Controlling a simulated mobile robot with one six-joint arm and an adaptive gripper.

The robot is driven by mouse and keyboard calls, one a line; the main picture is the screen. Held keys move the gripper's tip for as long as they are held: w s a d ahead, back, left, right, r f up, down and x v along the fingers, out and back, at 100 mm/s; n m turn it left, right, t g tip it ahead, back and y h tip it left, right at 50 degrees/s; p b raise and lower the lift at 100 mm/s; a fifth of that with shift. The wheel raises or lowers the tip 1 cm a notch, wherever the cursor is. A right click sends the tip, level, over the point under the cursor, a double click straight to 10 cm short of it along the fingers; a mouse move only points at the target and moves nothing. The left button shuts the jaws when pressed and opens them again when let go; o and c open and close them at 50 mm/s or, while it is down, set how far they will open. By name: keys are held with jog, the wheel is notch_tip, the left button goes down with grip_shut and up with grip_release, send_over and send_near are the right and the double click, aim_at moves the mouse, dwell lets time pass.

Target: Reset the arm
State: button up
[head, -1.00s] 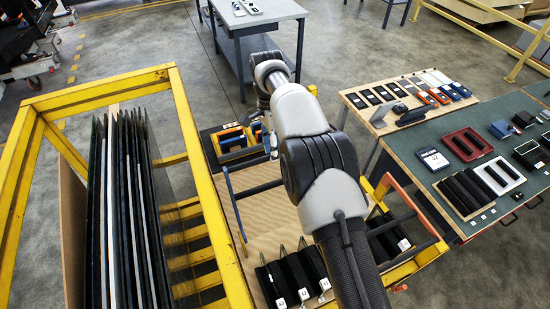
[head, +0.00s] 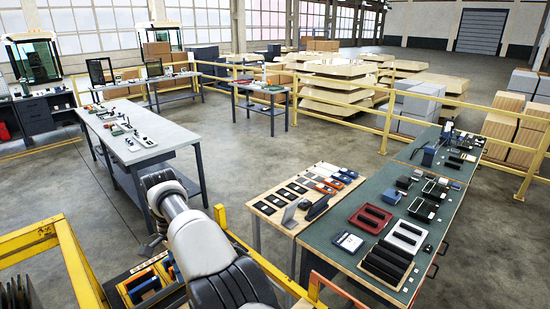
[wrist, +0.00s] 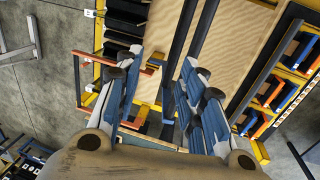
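My arm (head: 205,245) reaches up from the bottom of the head view, over the yellow-framed trolley (head: 75,262). My gripper (wrist: 160,68) shows in the wrist view with its two blue-grey fingers spread apart. Nothing is held between them. The gripper points down over the trolley's wooden deck (wrist: 240,35) and dark bars, which lie below it. In the head view the gripper is mostly hidden behind the arm.
Bins with orange and blue parts (head: 148,285) sit on the trolley beside my arm. A green-topped table (head: 345,262) and a small wooden table (head: 262,207) stand to the right. A grey workbench (head: 130,140) is ahead. Open floor lies between the benches.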

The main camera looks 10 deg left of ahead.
jog(key=d+r+n+t+y+b, duration=0.1)
jog(key=d+r+b, duration=0.35)
jog(key=d, duration=0.55)
jog(key=d+r+n+t+y+b, duration=0.1)
jog(key=d+r+n+b, duration=0.15)
jog(key=d+r, duration=0.55)
jog(key=s+d+f+n+t+b, duration=0.1)
jog(key=s+d+f+b, duration=0.25)
jog(key=s+d, duration=0.45)
jog(key=s+d+f+n+t+b, duration=0.15)
jog(key=s+d+b, duration=0.35)
jog(key=d, duration=0.6)
jog(key=s+d+f+n+t+b, duration=0.1)
jog(key=s+d+f, duration=0.4)
jog(key=s+f, duration=0.6)
jog(key=shift+s+f+t+b, duration=0.35)
jog(key=shift+s+b, duration=0.2)
jog(key=shift+b, duration=0.35)
